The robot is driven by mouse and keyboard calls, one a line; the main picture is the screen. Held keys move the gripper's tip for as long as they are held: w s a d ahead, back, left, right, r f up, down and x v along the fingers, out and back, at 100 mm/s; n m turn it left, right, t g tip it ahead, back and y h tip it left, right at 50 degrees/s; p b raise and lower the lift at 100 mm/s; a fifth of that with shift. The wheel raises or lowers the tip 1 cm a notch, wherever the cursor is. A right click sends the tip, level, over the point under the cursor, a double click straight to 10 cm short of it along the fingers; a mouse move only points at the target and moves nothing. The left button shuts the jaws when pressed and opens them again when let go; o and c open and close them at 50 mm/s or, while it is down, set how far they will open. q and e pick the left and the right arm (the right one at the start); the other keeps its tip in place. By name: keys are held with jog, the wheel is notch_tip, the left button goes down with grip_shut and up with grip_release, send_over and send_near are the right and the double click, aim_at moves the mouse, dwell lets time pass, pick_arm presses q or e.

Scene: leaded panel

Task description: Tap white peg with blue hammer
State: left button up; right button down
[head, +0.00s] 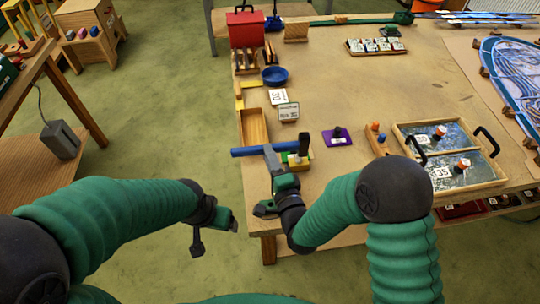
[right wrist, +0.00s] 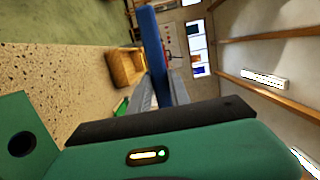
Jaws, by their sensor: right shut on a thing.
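I cannot clearly make out the white peg there. My left gripper (head: 216,232) is open and empty, off the table's left side.
A wooden tray (head: 254,127) lies just beyond the hammer head. A purple plate (head: 338,137) and a framed panel tray (head: 487,181) with black handles are to the right. A blue bowl (head: 274,76) and red box (head: 245,30) stand farther back. The table's middle is clear.

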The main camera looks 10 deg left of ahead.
jog(key=shift+a+r, duration=0.15)
jog(key=shift+a, duration=0.5)
pick_arm(q)
jog(key=shift+w+p+v, duration=0.45)
jog(key=shift+p+v, duration=1.55)
jog(key=shift+p, duration=0.1)
pick_arm(e)
jog(key=shift+r, duration=2.95)
pick_arm(q)
jog(key=s+b+x, duration=0.2)
jog(key=b+x, duration=0.6)
pick_arm(e)
jog(key=f, duration=0.8)
jog(key=shift+s+d+f, duration=0.1)
jog(key=shift+d+f, duration=0.2)
pick_arm(q)
jog(key=r+p, duration=0.4)
jog(key=shift+a+r, duration=0.3)
jog(key=shift+a, duration=0.05)
pick_arm(e)
notch_tip(320, 180, up, 6)
pick_arm(q)
jog(key=shift+p, duration=0.3)
